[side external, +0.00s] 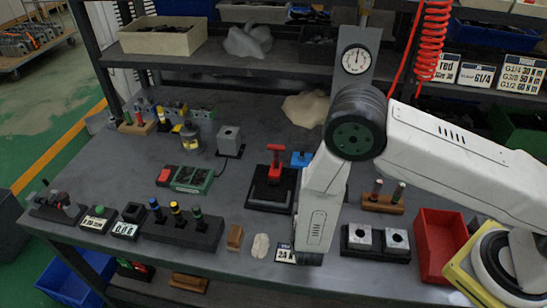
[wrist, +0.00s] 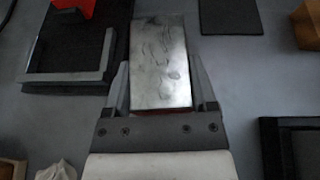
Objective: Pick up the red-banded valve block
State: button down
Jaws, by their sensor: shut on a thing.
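My gripper (wrist: 159,70) shows in the wrist view with its two dark fingers on either side of a grey metal block (wrist: 158,40), shut on it. The block has a scuffed, shiny top face, and a thin reddish strip shows at its lower edge, so it appears to be the red-banded valve block. Whether it is clear of the table cannot be told. In the side external view my arm hides the jaws and the held block.
A black stand with a red lever (side external: 275,170) is left of my arm. A black fixture with two metal blocks (side external: 377,240) and a red bin (side external: 440,243) are to the right. A wooden block (side external: 235,237) and crumpled cloth (side external: 260,246) lie near the front edge.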

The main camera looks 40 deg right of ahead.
jog(key=shift+r, duration=0.15)
jog(key=shift+r, duration=0.7)
jog(key=s+d+r, duration=0.2)
jog(key=s+r, duration=0.9)
jog(key=s, duration=0.2)
jog(key=shift+s+d+r, duration=0.2)
jog(key=shift+s+d, duration=0.05)
jog(key=shift+s, duration=0.15)
jog(key=w+r+n+t+y, duration=0.2)
jog(key=w+r, duration=0.4)
jog(key=w, duration=0.5)
jog(key=w+d+r+n+y, duration=0.1)
jog(key=w+d+r, duration=0.2)
jog(key=r, duration=0.3)
jog(key=w+d+r+n+y, duration=0.1)
jog(key=w+d+r, duration=0.2)
jog(key=w+r, duration=0.2)
jog(key=shift+d+r+n+t+y, duration=0.3)
jog(key=shift+d+r+t, duration=0.1)
jog(key=shift+r, duration=0.2)
